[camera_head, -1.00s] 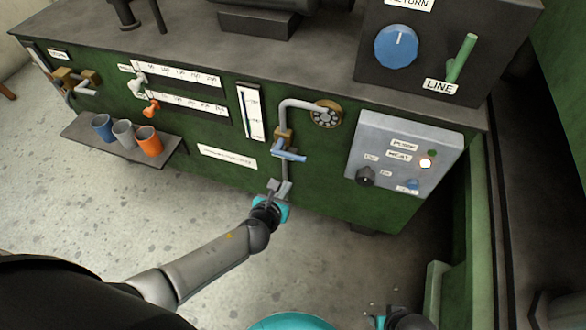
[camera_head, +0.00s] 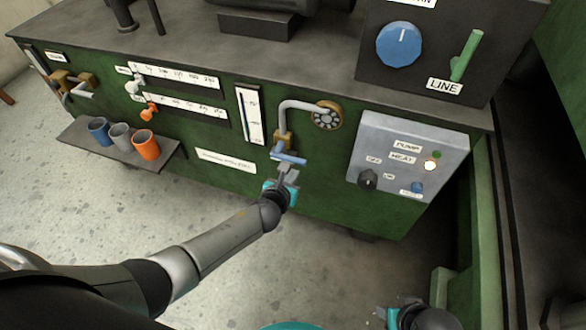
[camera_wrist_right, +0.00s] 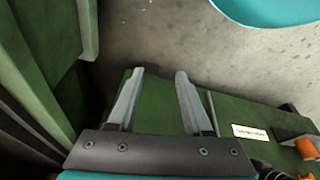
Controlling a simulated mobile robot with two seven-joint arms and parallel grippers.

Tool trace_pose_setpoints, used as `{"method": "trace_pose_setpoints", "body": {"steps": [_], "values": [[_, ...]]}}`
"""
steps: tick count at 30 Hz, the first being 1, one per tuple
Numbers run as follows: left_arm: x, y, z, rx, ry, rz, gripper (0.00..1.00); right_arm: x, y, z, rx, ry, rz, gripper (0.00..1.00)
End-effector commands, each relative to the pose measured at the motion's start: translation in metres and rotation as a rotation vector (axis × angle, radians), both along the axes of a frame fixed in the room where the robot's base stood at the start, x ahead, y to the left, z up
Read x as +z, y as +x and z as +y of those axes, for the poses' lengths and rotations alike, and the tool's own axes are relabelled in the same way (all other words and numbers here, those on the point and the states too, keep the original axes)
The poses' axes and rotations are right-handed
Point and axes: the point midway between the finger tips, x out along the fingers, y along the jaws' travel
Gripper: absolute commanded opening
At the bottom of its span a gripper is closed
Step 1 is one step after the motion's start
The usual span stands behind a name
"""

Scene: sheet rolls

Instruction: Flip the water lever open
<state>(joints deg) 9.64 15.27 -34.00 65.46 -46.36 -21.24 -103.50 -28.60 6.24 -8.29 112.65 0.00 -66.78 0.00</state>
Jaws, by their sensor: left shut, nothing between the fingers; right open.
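The water lever (camera_head: 289,157) is a blue handle on a brass valve (camera_head: 281,140) in a grey bent pipe on the green machine front. It lies nearly level across the pipe. My left gripper (camera_head: 287,172) is shut and empty, its fingertips just below the lever. I cannot tell whether they touch it. The fingers hide the pipe below the lever. My right gripper (camera_wrist_right: 155,85) is open and empty in the right wrist view, away from the lever. In the head view it shows low at the bottom right.
A grey panel (camera_head: 440,140) with a black knob (camera_head: 368,179) is right of the valve. A shelf (camera_head: 160,163) with blue, grey and orange cups juts out at left. A brass tap (camera_head: 70,83) is at far left. Open floor lies below the machine.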

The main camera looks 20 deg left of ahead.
Motion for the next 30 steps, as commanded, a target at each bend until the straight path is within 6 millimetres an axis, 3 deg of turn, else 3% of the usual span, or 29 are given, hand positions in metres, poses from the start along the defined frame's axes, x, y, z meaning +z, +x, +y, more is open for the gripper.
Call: {"method": "trace_pose_setpoints", "body": {"steps": [7,30], "values": [[0.017,0.003,0.000,-0.001,0.001,0.000,0.00,-0.015,-0.007,-0.001,0.001,-0.003,0.024,0.50],[0.022,0.003,0.000,0.000,-0.049,0.003,0.00,-0.021,-0.011,-0.001,0.002,-0.003,0.030,0.50]]}}
